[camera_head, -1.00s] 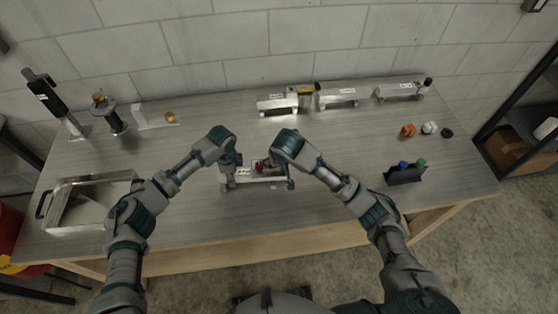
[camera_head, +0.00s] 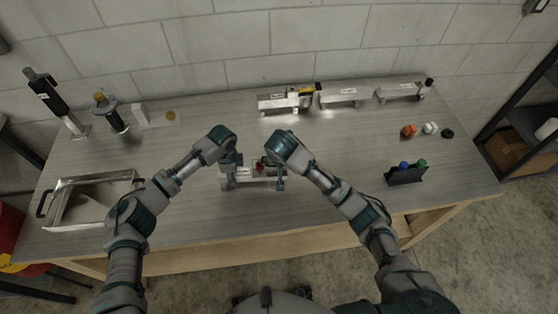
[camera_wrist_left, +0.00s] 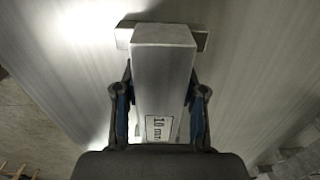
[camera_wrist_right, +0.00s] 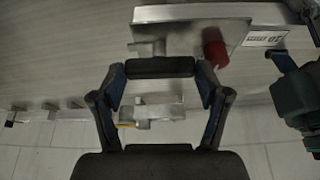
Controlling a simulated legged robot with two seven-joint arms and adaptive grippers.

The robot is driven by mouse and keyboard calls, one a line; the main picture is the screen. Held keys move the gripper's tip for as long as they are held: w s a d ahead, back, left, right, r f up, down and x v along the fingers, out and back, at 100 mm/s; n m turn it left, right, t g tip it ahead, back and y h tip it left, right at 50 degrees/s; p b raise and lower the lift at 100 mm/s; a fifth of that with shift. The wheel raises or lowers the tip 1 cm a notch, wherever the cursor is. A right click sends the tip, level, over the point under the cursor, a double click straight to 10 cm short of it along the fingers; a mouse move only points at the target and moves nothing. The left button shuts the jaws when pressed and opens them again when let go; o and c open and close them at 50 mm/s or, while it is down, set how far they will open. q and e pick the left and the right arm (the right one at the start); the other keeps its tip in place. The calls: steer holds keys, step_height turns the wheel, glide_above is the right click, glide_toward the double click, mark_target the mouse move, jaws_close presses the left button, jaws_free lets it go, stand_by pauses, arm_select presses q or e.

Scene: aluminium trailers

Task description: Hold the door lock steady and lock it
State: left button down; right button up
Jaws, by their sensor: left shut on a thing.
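The door lock (camera_head: 258,183) is an aluminium bar with a red knob (camera_wrist_right: 214,48), near the table's front middle. My left gripper (camera_head: 229,176) is at its left end. In the left wrist view, its fingers (camera_wrist_left: 160,98) are shut on both sides of the metal bar, which carries a "10 mm" label. My right gripper (camera_head: 278,182) is at the lock's right end. In the right wrist view, its fingers (camera_wrist_right: 160,82) are spread, with a dark cylindrical bar (camera_wrist_right: 160,67) between the tips. The red knob is just right of them. Contact with the dark bar is unclear.
Several aluminium fixtures (camera_head: 338,97) stand along the wall. A metal tray (camera_head: 65,182) is at the left. Orange, white and black knobs (camera_head: 408,131) and a dark holder (camera_head: 405,175) are at the right. The tabletop around the lock is clear.

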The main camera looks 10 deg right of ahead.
steer(key=o, duration=0.4)
steer(key=v, duration=1.2)
steer(key=shift+f, duration=0.1)
arm_select(q)
steer(key=c, duration=0.6)
jaws_free()
steer(key=shift+r, duration=0.1)
